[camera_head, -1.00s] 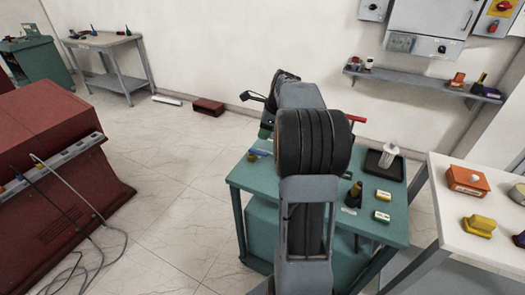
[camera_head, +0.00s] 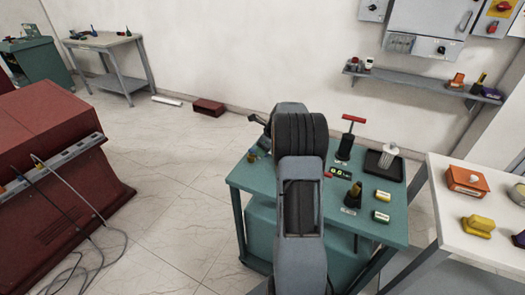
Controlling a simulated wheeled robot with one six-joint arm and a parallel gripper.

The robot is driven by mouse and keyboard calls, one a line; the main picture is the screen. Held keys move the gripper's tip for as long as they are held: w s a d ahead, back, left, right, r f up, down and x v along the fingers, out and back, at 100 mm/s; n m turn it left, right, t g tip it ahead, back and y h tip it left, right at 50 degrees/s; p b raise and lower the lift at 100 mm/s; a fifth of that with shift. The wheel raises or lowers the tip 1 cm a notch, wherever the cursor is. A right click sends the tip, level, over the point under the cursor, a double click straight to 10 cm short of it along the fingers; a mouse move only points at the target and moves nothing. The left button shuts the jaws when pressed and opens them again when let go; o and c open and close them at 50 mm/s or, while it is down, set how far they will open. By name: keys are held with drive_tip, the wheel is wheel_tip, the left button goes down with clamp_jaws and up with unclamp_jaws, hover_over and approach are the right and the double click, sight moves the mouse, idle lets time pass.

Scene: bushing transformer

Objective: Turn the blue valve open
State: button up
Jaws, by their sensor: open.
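The blue valve does not show clearly now; the part of the teal table (camera_head: 376,231) behind my arm is hidden. A small brownish-yellow piece (camera_head: 251,156) shows at the table's left back edge, too small to identify. My gripper (camera_head: 257,121) shows only as a dark part to the left of my arm, above the table's back left corner. Most of it is hidden behind my arm, and I see nothing held in it. I cannot tell its distance from the valve.
A white table (camera_head: 440,180) is at the right. Open floor (camera_head: 175,185) lies left.

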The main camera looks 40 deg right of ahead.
drive_tip(key=shift+w+a+f, duration=0.15)
drive_tip(key=shift+w+f, duration=0.1)
drive_tip(key=shift+f, duration=0.4)
clamp_jaws()
